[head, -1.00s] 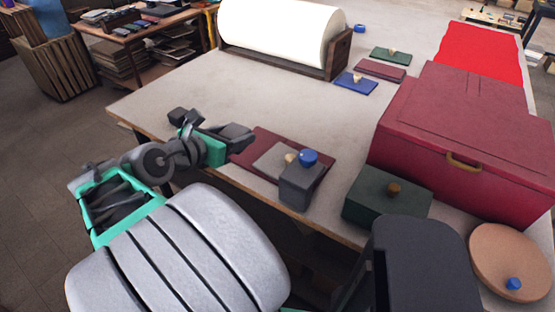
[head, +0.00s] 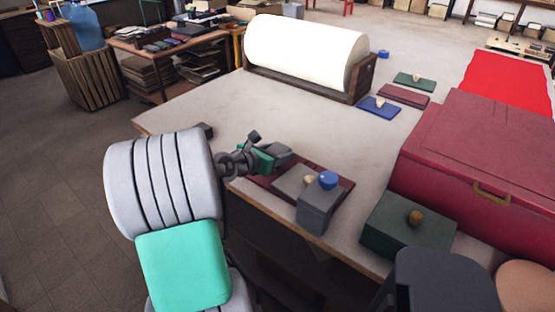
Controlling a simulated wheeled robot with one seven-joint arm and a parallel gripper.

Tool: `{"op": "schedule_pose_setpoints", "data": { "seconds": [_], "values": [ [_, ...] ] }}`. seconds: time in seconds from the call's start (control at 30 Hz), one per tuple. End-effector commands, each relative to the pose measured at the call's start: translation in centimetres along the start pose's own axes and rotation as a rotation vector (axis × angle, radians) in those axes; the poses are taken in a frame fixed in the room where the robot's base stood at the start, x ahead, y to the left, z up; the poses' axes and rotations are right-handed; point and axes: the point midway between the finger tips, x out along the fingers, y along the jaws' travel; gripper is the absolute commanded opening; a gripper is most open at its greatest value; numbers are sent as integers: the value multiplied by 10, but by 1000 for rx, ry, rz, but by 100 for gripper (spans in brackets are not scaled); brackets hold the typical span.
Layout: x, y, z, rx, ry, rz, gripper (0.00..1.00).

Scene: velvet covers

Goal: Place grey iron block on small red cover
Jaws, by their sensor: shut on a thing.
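My gripper (head: 268,157), with a green hand and dark fingers, is over the near part of the table by the left edge of a dark red cover (head: 343,186). It is shut on a dark grey block (head: 279,150), which the fingers partly hide. I cannot tell whether the block touches that cover. A smaller flat dark red cover (head: 403,96) lies farther back, bare, between a green cover (head: 414,84) and a blue cover (head: 378,110).
A grey box with a blue knob (head: 318,208) and a grey pad (head: 291,180) are at the near dark red cover. A dark green box (head: 408,232) and a large red box (head: 470,150) stand right. A white roll (head: 305,52) stands behind. The table's middle is clear.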

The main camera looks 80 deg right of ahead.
Motion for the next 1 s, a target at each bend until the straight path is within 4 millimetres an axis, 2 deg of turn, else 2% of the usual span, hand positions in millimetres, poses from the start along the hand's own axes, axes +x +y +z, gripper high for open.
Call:
{"op": "schedule_pose_setpoints", "data": {
  "seconds": [0.03, 0.13, 0.47, 0.5, 0.77, 1.0],
  "values": [
    [3, 0, -9, -4, 0, 0, 0],
    [8, 0, -20, -2, -1, 1, 0],
    [8, 0, -22, 0, -2, 2, 0],
    [9, 0, -26, -4, 3, 1, 55],
    [9, -1, -26, -4, 3, -2, 76],
    [10, -2, -26, -4, 4, -5, 76]
  ]
}}
